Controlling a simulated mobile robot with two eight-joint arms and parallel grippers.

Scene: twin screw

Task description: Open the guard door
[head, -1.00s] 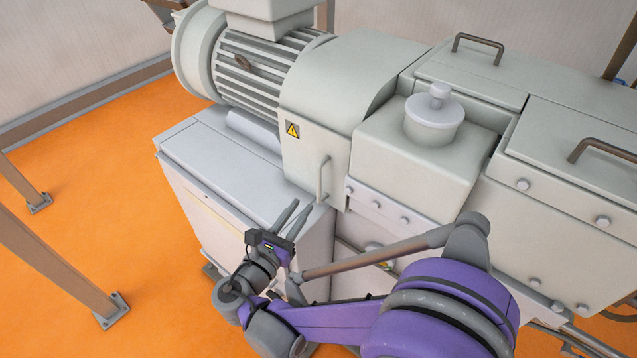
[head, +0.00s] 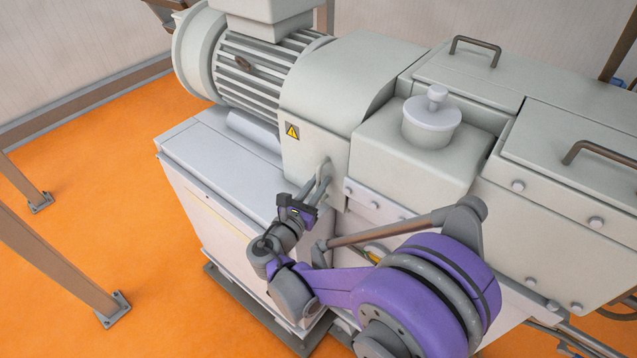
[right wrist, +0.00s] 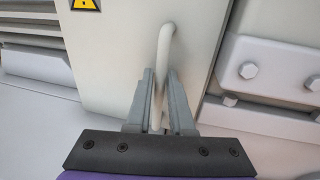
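The guard door (head: 309,150) is a pale grey panel below the rounded cover, with a yellow warning sticker and an upright bar handle (head: 323,178) near its right edge. It looks closed, flush with the housing. My right gripper (head: 316,188) is at the handle, its two grey fingers on either side of the bar. In the right wrist view the handle (right wrist: 166,45) stands between the fingertips (right wrist: 161,78), with little space on either side. Whether the fingers press on the bar cannot be told. My left gripper is not in view.
A finned motor (head: 262,70) stands behind left of the door. A white cabinet (head: 215,170) lies below it. A bolted strip (head: 380,203) and a housing with a capped port (head: 432,120) adjoin on the right. Orange floor (head: 110,215) is open at left, apart from brown posts.

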